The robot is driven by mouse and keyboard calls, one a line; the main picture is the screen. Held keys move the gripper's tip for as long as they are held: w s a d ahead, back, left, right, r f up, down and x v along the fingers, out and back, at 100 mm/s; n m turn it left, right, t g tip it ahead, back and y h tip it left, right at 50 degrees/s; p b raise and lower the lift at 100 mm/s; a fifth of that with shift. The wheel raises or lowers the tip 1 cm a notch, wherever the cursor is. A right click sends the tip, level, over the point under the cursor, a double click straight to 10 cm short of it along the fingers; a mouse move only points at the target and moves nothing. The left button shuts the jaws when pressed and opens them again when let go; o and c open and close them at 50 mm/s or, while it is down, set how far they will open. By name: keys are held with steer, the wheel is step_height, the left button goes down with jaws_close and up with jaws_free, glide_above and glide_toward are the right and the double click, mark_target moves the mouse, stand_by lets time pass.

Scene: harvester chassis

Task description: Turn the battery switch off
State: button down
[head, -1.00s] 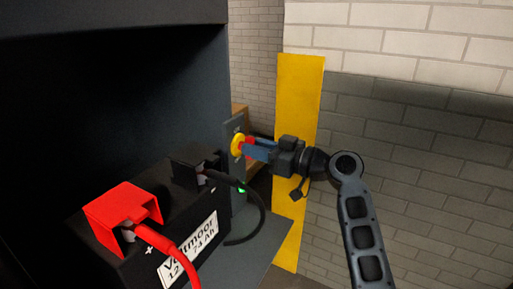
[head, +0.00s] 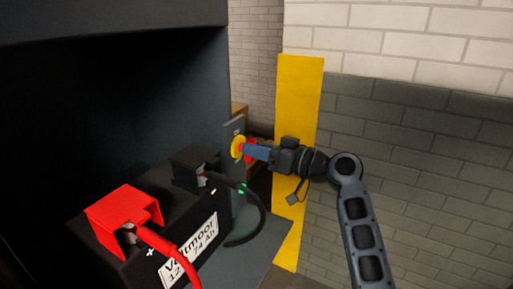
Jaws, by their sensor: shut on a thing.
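The battery switch (head: 236,147) sits on a grey upright plate behind the battery. Its round yellow base shows, and a bit of red shows beside my fingers. My gripper (head: 250,150) reaches in from the right, its blue fingers at the switch. It is shut on the red switch handle, which is mostly hidden between the fingers. The exact angle of the handle cannot be told.
A black battery (head: 160,222) with a red terminal cover (head: 124,211) and red cable stands in front left. A yellow post (head: 299,90) stands close behind my wrist.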

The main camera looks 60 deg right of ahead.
steer(key=shift+d+f+m+p, duration=0.15)
steer(key=shift+m+p, duration=1.8)
steer(key=shift+m, duration=1.7)
steer(key=shift+d+f+m+p, duration=0.1)
steer(key=shift+m+p, duration=1.8)
steer(key=shift+m, duration=1.75)
steer(key=c, duration=1.1)
jaws_free()
steer(key=shift+s+b, duration=1)
steer(key=shift+s, duration=2.95)
